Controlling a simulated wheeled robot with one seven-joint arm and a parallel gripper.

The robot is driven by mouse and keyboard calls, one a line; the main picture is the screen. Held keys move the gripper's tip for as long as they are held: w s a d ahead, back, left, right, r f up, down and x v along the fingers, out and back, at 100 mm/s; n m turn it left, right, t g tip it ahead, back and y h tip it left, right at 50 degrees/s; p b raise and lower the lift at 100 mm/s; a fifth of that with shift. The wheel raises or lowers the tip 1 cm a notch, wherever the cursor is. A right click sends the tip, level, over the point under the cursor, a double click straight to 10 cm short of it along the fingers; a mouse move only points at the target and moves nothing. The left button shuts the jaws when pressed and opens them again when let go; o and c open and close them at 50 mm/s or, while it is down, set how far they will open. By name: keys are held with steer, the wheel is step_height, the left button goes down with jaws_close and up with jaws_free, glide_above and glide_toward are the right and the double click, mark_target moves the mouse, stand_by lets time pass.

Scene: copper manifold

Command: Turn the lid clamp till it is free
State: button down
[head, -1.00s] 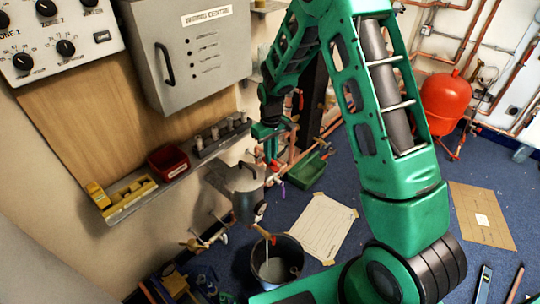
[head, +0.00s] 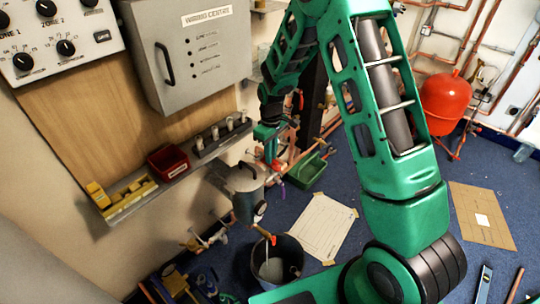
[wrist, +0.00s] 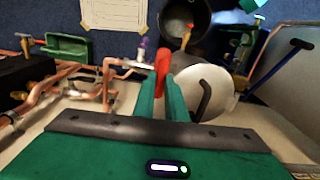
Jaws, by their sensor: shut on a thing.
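The lid clamp appears as a red handle (wrist: 162,62) between my fingertips in the wrist view, standing beside the round lid (wrist: 207,92) with its dark bar handle. In the head view the lidded grey pot (head: 246,203) hangs near the wall, with red (head: 277,164) showing just below my gripper (head: 269,152). My gripper's two green fingers (wrist: 161,88) are shut on the red handle. The fingers and arm hide part of it, and I cannot tell whether the clamp still bears on the lid.
A dark bucket (head: 290,276) stands on the blue floor below the pot. Copper pipework (wrist: 105,82) runs close to the left of my fingers in the wrist view. A wall shelf (head: 133,203) holds a red bin (head: 168,162). A green tray (head: 307,172) lies behind.

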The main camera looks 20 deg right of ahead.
steer(key=c, duration=1.8)
jaws_free()
steer(key=shift+w, duration=0.1)
step_height(320, 180, up, 11)
steer(key=shift+f, duration=0.1)
steer(key=shift+d, duration=0.1)
